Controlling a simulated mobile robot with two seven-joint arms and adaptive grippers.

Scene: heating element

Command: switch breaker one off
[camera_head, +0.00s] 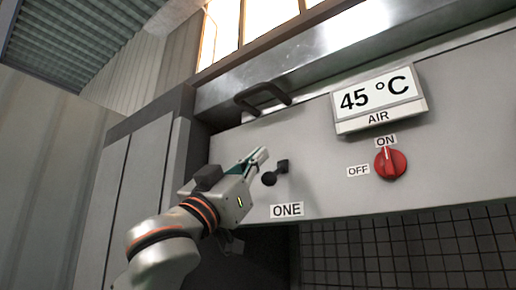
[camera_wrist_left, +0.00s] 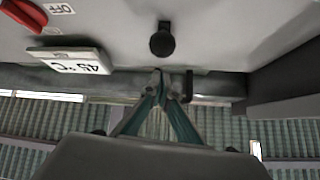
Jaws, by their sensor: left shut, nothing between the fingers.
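Breaker one is a small black lever (camera_head: 274,173) with a round knob on the grey panel (camera_head: 330,190), above the label ONE (camera_head: 286,210). Its ball end is at the lower left and its mount at the upper right. In the left wrist view the round black knob (camera_wrist_left: 162,43) is at the top middle, ahead of the fingertips. My left gripper (camera_head: 262,156) is shut and empty, just left of and above the knob. It also shows in the left wrist view (camera_wrist_left: 160,80), fingertips together. A gap shows between fingertips and knob there. My right gripper is not in view.
A red dial (camera_head: 390,163) with ON and OFF labels is at the right, pointing to ON. Above it a display (camera_head: 378,98) reads 45 °C, AIR. A dark handle (camera_head: 262,95) juts out above my left gripper. A tiled opening (camera_head: 400,250) lies below the panel.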

